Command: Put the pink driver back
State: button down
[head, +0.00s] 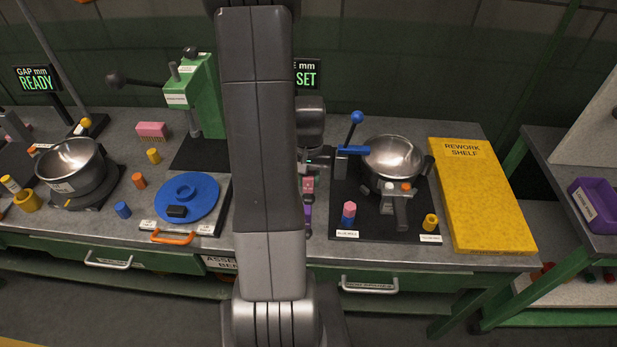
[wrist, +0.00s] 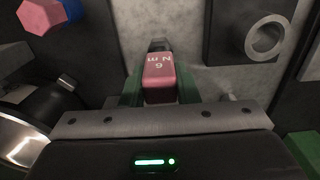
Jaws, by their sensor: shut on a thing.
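The pink driver (wrist: 160,80), marked "6 N m", is between the green fingers of my gripper (wrist: 160,92) in the wrist view. My gripper is shut on it. Its dark far end points away from the wrist, above a grey surface. In the head view a small part of the pink driver (head: 308,185) shows just right of my arm, which hides much of the area around it. A dark block with a round grey ring (wrist: 265,38) is at the upper right of the wrist view, apart from the driver.
A pink and blue piece (head: 349,213) stands on the black mat, right of my gripper. A metal pot (head: 392,158) with a blue lever (head: 354,150) beside it is behind. A purple thing (head: 307,215) shows below the driver. The yellow rework shelf (head: 480,195) is at right.

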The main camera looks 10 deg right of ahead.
jog(key=c, duration=1.1)
grip_release()
jog(key=shift+f, duration=0.15)
notch_tip(320, 180, up, 12)
jog(key=shift+r, duration=0.2)
